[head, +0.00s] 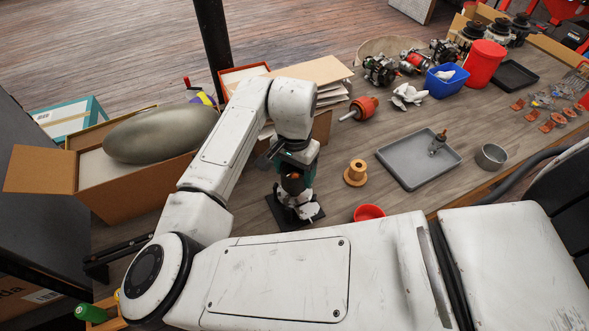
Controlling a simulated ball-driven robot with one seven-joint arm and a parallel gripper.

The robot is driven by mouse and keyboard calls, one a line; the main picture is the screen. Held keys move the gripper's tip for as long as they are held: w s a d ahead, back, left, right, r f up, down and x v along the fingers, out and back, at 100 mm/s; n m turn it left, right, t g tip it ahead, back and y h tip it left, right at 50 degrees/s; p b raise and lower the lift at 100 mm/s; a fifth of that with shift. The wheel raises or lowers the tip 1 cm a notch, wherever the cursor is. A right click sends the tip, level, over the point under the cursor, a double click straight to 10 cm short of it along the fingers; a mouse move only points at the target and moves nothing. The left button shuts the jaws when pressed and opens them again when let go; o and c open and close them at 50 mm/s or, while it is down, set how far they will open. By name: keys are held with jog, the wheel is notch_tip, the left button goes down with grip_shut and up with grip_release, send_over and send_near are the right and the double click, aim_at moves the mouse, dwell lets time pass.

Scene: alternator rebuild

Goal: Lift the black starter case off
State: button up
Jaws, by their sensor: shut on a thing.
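My gripper (295,191) points down at the middle of the bench, below the white arm's wrist. It is shut on a dark upright piece that I take for the black starter case (291,184); a bit of orange-brown shows at its top. The fingers and wrist hide much of it. Below it are pale metal parts on a flat black base (290,222) on the bench. I cannot tell whether the case is still touching what is under it.
A copper-coloured spool (356,173) and a red bowl (368,212) stand close on the right. Beyond are a grey tray (415,165) and a metal cup (491,156). Left is an open cardboard box (125,190); an orange rotor (364,107) lies behind.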

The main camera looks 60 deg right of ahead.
jog(key=shift+r, duration=0.25)
jog(key=shift+r+p, duration=1.05)
jog(key=shift+p, duration=0.05)
jog(key=shift+r, duration=0.15)
jog(key=shift+r+p, duration=1.1)
jog(key=shift+r, duration=0.05)
